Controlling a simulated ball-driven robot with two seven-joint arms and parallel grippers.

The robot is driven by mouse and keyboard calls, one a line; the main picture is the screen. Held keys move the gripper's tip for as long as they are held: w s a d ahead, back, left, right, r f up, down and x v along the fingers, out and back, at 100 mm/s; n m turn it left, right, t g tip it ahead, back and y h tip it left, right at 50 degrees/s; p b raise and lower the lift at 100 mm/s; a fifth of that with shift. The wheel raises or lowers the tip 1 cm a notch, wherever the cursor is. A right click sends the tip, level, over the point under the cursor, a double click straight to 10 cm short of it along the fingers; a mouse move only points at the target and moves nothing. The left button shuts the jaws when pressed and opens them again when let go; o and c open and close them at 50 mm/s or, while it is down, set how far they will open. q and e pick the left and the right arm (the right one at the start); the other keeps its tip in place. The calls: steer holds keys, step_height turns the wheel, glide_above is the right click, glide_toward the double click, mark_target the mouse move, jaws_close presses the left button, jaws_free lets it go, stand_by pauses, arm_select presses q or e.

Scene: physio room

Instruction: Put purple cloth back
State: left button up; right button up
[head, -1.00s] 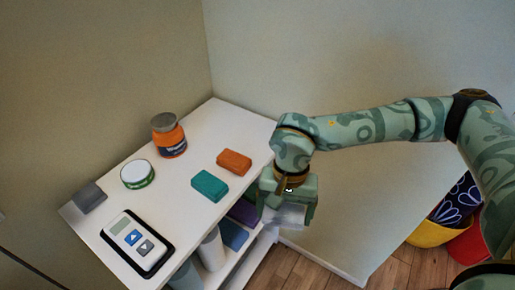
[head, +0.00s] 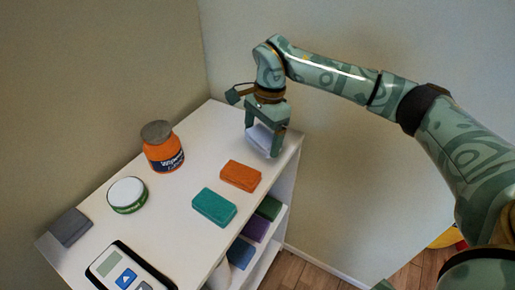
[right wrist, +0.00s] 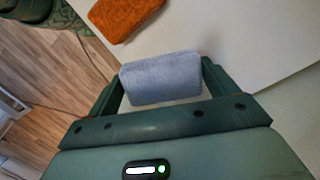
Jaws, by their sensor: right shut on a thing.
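A folded purple cloth (head: 255,229) lies on the lower shelf, between a dark green cloth (head: 268,207) and a blue cloth (head: 240,253). My right gripper (head: 264,148) is at the far right corner of the white shelf top. It is shut on a pale grey-blue folded cloth (head: 262,137), which also shows between the fingers in the right wrist view (right wrist: 160,78). I cannot tell whether the held cloth touches the top. My left gripper is not in view.
On the white shelf unit (head: 188,183) lie an orange cloth (head: 240,176), a teal cloth (head: 214,207) and a grey cloth (head: 70,227). An orange jar (head: 163,150), a green-and-white tin (head: 127,195) and a device with arrow buttons (head: 125,275) stand there too.

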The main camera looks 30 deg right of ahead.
mark_target(259, 155)
steer(key=shift+w+f, duration=0.4)
steer(key=shift+f, duration=0.1)
steer(key=f+b, duration=0.1)
steer(key=f, duration=0.1)
steer(key=f+b, duration=0.1)
steer(key=f, duration=0.1)
steer(key=shift+w, duration=0.2)
steer(key=shift+r, duration=0.2)
steer(key=shift+f, duration=0.1)
steer(key=o, duration=0.7)
steer(key=r+p, duration=0.1)
steer(key=r, duration=0.3)
steer(key=d+r+p, duration=0.1)
steer(key=r, duration=0.3)
steer(key=r+p, duration=0.2)
steer(key=r, duration=0.2)
steer(key=shift+w+d+r, duration=0.1)
steer(key=shift+w+d, duration=0.05)
steer(key=shift+d, duration=0.25)
